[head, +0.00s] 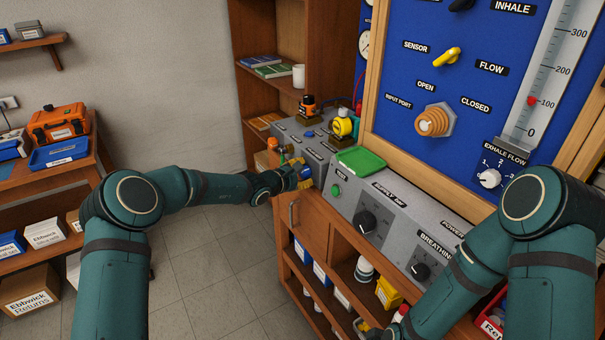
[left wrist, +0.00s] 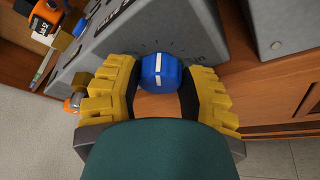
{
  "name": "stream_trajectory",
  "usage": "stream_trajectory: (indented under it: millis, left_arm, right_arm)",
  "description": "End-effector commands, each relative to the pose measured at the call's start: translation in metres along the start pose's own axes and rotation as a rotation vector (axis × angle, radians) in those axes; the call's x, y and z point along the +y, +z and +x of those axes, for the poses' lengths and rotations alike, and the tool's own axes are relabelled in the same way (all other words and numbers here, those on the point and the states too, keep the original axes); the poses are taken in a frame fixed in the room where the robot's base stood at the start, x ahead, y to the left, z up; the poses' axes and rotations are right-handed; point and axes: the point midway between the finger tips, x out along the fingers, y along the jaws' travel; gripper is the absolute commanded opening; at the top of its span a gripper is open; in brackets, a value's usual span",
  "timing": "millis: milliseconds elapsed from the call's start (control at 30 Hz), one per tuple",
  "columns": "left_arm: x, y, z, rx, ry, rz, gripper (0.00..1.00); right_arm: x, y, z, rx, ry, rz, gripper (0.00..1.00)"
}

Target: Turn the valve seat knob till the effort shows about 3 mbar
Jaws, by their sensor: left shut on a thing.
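In the left wrist view a blue knob (left wrist: 162,73) with a white line across its face sits on the front of a grey box, against a printed scale. The yellow fingers of my left gripper (left wrist: 160,90) are closed on it from both sides. In the head view my left gripper (head: 302,177) reaches the front of the grey box (head: 287,132) left of the large panel; the knob is mostly hidden there. No legible effort reading shows. My right arm comes down at the lower right; its gripper (head: 368,328) is partly cut off at the bottom edge, its opening unclear.
A blue panel (head: 400,80) with a yellow lever (head: 447,57), an orange knob (head: 435,121) and a scale with a red marker (head: 532,101) stands behind the bench. A green tray (head: 360,161) lies on the grey console (head: 385,205). Shelves (head: 262,85) stand behind.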

Motion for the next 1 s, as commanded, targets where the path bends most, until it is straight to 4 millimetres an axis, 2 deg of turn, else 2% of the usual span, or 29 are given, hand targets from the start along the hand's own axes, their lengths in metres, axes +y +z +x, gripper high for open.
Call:
stream_trajectory:
  millis: [133,167,200,233,533,667,767,1000]
  left_arm:
    - [0.000,0.000,0.000,0.000,-0.001,-0.001,0.06]
    - [0.000,0.000,0.000,0.000,-0.001,-0.001,0.51]
    - [0.000,0.000,0.000,0.000,-0.001,-0.001,0.65]
    - [-0.001,0.000,0.000,0.000,-0.001,-0.001,0.75]
    - [0.000,0.000,0.000,0.000,-0.001,-0.001,0.75]
    - [0.001,0.000,-0.007,0.000,-0.001,0.000,0.75]
    - [0.001,0.000,-0.019,0.000,0.000,0.000,0.75]
    - [0.001,0.000,-0.066,0.002,-0.001,0.001,0.75]
  right_arm:
    - [0.000,0.000,0.000,0.000,0.000,0.000,0.47]
    - [0.000,0.000,0.000,0.000,0.000,0.000,0.47]
    - [0.000,0.000,0.000,0.000,0.000,0.000,0.47]
    - [0.000,0.000,0.000,0.000,0.000,0.000,0.47]
    - [0.000,0.000,0.000,0.000,0.000,0.000,0.47]
    - [0.000,0.000,0.000,0.000,0.000,0.000,0.47]
    - [0.000,0.000,0.000,0.000,0.000,0.000,0.47]
    - [0.000,0.000,0.000,0.000,0.000,0.000,0.47]
